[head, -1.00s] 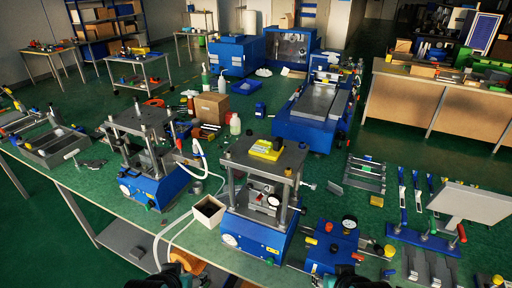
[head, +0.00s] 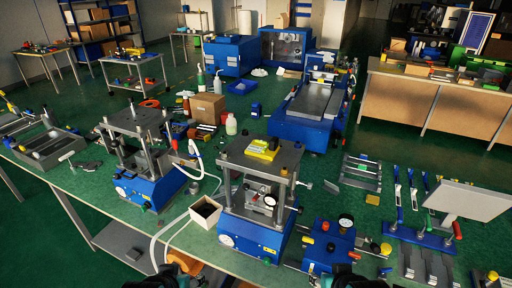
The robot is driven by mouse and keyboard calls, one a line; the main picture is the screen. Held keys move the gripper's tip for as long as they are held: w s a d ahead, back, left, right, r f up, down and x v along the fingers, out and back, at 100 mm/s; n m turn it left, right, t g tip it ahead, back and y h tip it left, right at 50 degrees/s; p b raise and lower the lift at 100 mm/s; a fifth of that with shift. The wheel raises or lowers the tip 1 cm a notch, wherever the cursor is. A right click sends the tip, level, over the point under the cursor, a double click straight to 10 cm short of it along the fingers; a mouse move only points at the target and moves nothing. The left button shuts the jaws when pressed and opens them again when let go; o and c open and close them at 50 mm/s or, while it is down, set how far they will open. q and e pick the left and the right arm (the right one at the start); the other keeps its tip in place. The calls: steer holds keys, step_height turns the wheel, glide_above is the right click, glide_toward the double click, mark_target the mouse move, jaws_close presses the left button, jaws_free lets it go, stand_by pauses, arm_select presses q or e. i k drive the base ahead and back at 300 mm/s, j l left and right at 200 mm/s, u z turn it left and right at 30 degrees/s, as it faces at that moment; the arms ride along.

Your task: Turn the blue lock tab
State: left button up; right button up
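I cannot pick out a blue lock tab for certain. Two presses with blue bases stand on the green bench, the left press (head: 148,188) and the middle press (head: 252,230). The middle press carries a yellow part (head: 262,149) on its top plate and has a round gauge at its front. A blue unit (head: 326,246) with a gauge and red and yellow knobs sits to its right. Dark parts that look like my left gripper (head: 171,271) and my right gripper (head: 342,277) show at the bottom edge. Their fingers are too cut off to judge, and nothing held is visible.
A small open box (head: 205,211) and white hoses lie between the presses. At right are blue-handled tools (head: 398,192), a rack of metal bars (head: 361,173) and a tilted white panel (head: 468,200). A cardboard box (head: 208,108) and bottles stand behind.

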mark_target(383, 271)
steer(key=z, duration=1.45)
steer(key=i+l, duration=0.1)
steer(key=l, duration=0.25)
steer(key=i+l+u, duration=0.1)
steer(key=l, duration=0.2)
steer(key=i+l, duration=0.1)
steer(key=l, duration=0.25)
steer(key=i, duration=0.25)
